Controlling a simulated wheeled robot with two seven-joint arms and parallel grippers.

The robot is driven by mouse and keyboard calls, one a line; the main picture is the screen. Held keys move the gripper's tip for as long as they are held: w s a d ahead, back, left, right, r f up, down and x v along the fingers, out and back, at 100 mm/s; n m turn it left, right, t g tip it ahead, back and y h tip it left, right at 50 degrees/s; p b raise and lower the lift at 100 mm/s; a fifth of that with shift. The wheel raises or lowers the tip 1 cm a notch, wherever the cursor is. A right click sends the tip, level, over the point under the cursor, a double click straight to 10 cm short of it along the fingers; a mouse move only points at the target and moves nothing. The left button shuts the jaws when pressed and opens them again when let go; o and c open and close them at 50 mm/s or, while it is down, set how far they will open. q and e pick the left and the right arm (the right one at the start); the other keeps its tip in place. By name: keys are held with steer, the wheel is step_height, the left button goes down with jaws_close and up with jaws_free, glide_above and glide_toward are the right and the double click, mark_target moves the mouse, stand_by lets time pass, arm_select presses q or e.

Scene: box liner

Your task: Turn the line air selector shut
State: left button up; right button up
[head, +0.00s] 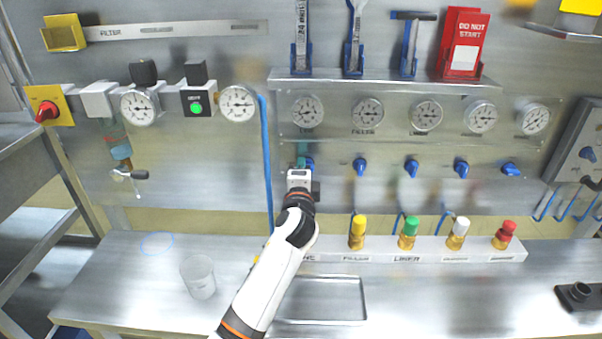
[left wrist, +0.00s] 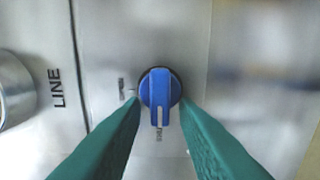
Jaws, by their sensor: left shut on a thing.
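The line air selector is a blue knob (left wrist: 160,88) on the steel panel, with the word LINE printed to its left in the left wrist view. Its raised bar and white mark point down in that view, toward a small label; another small label sits to its left. My left gripper (left wrist: 162,108) has its green fingers on either side of the knob and is shut on it. In the head view the left gripper (head: 303,162) reaches the leftmost blue knob (head: 311,164), mostly hidden behind it. My right gripper is not in view.
More blue knobs (head: 412,168) continue to the right, below a row of gauges (head: 368,112). A blue hose (head: 266,170) hangs left of my gripper. Colored-cap fittings (head: 357,233) stand below. A clear cup (head: 198,277) and shallow tray (head: 345,300) are on the bench.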

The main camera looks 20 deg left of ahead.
arm_select(q)
steer(key=shift+f, duration=0.15)
steer(key=o, duration=0.6)
steer(key=shift+s+d, duration=0.1)
steer(key=shift+s, duration=0.05)
steer(key=b+v, duration=0.2)
steer(key=v, duration=0.9)
steer(key=shift+s, duration=0.4)
steer(key=shift+d, duration=0.1)
